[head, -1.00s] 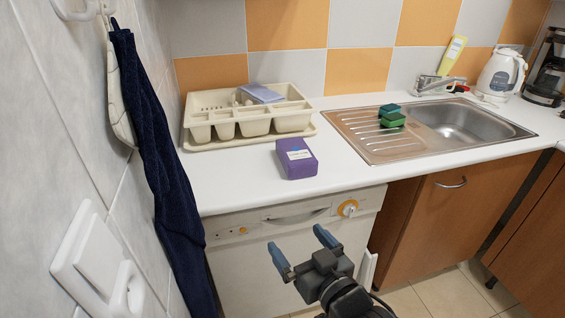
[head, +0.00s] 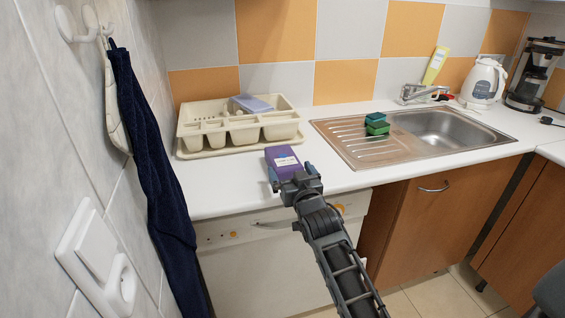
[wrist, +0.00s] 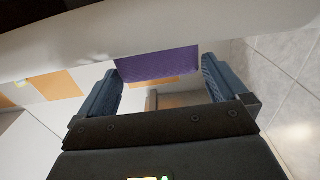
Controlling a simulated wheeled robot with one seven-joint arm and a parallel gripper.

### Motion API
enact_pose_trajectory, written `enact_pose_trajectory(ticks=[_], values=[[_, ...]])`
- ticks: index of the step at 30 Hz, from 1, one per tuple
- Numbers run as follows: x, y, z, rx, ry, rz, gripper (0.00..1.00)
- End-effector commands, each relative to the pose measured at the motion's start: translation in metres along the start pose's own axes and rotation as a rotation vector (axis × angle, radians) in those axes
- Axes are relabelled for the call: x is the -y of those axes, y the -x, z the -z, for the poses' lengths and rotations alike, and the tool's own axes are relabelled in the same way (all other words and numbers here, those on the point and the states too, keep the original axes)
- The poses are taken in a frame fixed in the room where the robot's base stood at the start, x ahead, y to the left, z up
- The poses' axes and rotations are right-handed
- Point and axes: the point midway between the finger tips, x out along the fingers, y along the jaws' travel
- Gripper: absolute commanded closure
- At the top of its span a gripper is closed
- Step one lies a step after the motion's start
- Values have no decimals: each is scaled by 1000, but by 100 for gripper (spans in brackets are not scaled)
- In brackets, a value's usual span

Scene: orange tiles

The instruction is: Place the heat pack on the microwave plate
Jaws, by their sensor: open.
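The purple heat pack (head: 283,159), a small block with a white label, lies on the white counter near its front edge. My gripper (head: 293,178) is open at the near side of the pack and partly covers it in the head view. In the wrist view the pack (wrist: 157,66) shows ahead, between the two blue fingertips, with gaps on both sides. I cannot tell whether a finger touches it. No microwave or microwave plate is in view.
A dark blue towel (head: 150,170) hangs at the left. Counter beside the pack is clear.

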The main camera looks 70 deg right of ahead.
Motion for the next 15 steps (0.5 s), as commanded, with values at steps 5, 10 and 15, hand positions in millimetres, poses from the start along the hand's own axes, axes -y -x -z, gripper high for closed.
enact_pose_trajectory(ticks=[5,10,15], values=[[-1,-24,0,-2,2,-1,0],[0,-31,-1,-1,1,0,0],[0,-30,-1,-1,1,0,1]])
